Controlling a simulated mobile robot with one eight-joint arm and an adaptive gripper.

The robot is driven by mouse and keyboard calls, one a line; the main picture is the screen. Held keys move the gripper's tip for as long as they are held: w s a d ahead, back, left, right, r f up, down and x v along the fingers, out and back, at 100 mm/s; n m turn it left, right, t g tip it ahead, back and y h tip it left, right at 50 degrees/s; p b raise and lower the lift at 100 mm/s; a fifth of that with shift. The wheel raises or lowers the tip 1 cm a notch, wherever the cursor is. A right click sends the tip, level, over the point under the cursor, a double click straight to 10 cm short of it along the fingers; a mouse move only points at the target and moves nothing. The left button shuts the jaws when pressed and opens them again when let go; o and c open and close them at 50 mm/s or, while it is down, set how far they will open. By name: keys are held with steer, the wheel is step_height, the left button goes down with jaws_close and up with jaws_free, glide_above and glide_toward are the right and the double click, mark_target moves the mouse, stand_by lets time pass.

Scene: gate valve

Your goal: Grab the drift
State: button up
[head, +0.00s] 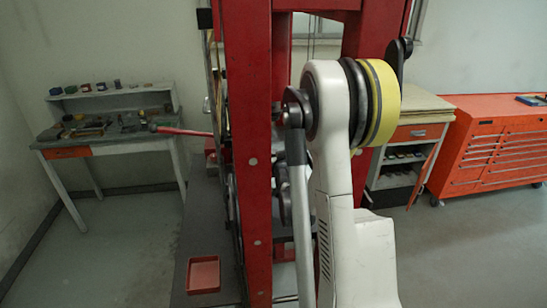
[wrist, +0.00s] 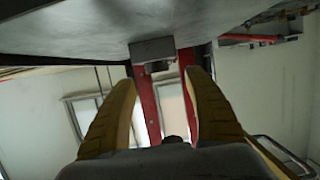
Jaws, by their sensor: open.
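I cannot pick out the drift with certainty in either view. My gripper (wrist: 159,79) shows in the wrist view with its two yellow-padded fingers spread wide. It is open, and nothing is clamped between the fingers. A small grey block (wrist: 152,50) shows beyond the fingertips, at the edge of a broad grey surface (wrist: 80,35); I cannot tell the gap to it. In the head view my arm hides the middle of the scene, and the gripper does not show there.
A red press frame (head: 257,150) stands in the centre, close by my arm. A red tray (head: 203,275) lies at its left foot. A workbench (head: 105,146) with several small items stands at left. An orange tool chest (head: 490,150) stands at right. Floor is open at left.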

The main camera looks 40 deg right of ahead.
mark_target(274, 152)
steer(key=x, duration=0.4)
steer(key=shift+w+d+f, duration=0.1)
steer(key=shift+d+f, duration=0.2)
steer(key=shift+a, duration=0.1)
jaws_close()
